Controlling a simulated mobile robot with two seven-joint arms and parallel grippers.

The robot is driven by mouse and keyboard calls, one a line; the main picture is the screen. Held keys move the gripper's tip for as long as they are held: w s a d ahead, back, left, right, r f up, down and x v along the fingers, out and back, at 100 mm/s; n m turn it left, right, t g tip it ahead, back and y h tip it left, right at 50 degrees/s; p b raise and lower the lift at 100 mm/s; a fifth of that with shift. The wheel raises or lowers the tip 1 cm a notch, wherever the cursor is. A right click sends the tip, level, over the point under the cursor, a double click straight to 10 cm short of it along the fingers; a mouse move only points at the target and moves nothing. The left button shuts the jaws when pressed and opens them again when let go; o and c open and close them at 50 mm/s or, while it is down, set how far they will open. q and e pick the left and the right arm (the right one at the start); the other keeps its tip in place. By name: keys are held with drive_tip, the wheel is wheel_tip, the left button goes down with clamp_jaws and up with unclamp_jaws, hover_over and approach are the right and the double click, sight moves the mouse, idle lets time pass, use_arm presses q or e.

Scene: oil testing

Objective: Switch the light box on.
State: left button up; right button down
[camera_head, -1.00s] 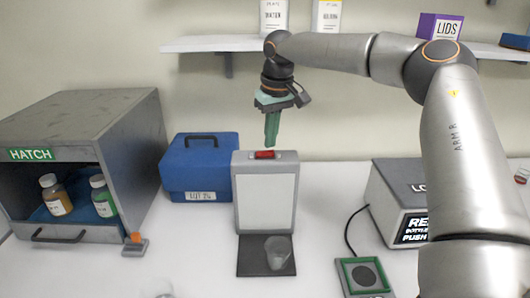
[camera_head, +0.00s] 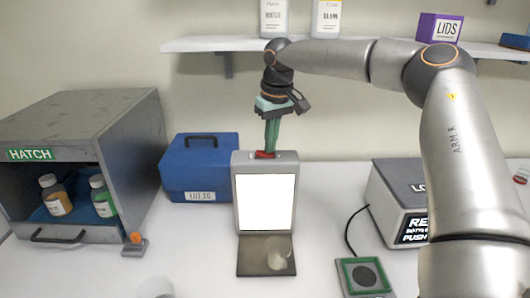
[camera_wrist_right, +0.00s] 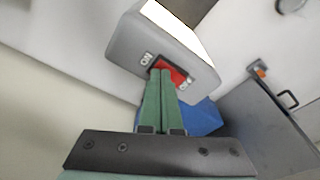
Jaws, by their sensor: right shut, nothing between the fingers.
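The light box (camera_head: 266,203) stands upright on the table, and its front panel glows bright white. A red rocker switch (camera_head: 261,155) sits on its top; in the right wrist view the red switch (camera_wrist_right: 176,76) lies between two small labels, one reading ON. My right gripper (camera_head: 268,150) points down with its green fingers shut and empty, the tips at the switch. In the right wrist view the shut fingers (camera_wrist_right: 160,80) appear to touch the switch and partly cover it. My left gripper is not in view.
A blue case (camera_head: 198,167) and the grey hatch box (camera_head: 130,122) are to the left. A grey device (camera_head: 392,205) and a green-framed pad (camera_head: 364,275) are to the right.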

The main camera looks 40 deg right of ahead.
drive_tip(key=shift+r+p, duration=0.5)
drive_tip(key=shift+r, duration=3)
